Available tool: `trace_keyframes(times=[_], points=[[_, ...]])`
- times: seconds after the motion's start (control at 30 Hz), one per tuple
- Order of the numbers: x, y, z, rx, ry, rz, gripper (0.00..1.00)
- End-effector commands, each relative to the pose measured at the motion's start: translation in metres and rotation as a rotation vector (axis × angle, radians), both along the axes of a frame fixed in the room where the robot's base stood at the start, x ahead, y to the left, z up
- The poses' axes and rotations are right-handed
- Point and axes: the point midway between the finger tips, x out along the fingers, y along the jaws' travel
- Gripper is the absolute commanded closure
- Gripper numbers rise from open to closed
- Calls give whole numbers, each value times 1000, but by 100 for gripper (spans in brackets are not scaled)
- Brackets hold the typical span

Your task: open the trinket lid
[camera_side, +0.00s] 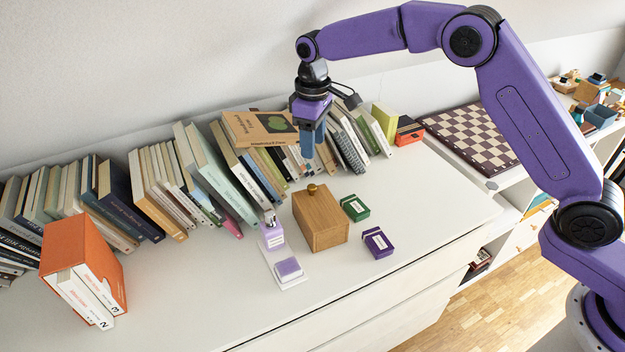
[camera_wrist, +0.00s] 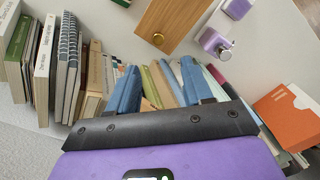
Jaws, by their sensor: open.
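A wooden trinket box (camera_side: 325,236) stands on the white cabinet top, and its lid (camera_side: 319,205) lies flat on it, shut. A brass knob (camera_side: 312,189) sits near the lid's back edge. In the wrist view the wooden lid (camera_wrist: 176,20) is at the top, with the knob (camera_wrist: 158,39) at its near edge. My gripper (camera_side: 308,155) hangs above and behind the knob, clear of the box. Its two blue fingers (camera_wrist: 160,88) are spread apart with nothing held between them. The inside of the box is hidden.
A row of books (camera_side: 210,170) lines the wall behind the box. Small green (camera_side: 355,208) and purple (camera_side: 378,242) boxes stand to its right.

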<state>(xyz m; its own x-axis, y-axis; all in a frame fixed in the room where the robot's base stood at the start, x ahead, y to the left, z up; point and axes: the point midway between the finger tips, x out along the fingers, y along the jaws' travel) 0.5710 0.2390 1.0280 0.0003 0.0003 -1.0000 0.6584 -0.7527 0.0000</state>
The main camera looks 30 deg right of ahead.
Motion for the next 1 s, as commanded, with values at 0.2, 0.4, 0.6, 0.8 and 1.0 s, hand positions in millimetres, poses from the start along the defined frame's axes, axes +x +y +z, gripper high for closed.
trace_keyframes(times=[0.2, 0.4, 0.6, 0.8, 1.0], points=[[5, -1, -12, -1, 3, -7, 50], [5, -2, -42, -3, 4, -7, 50], [5, -2, -79, -3, 4, -8, 50], [5, -2, -108, -1, 3, -8, 50], [5, -2, -121, -1, 1, -7, 50]])
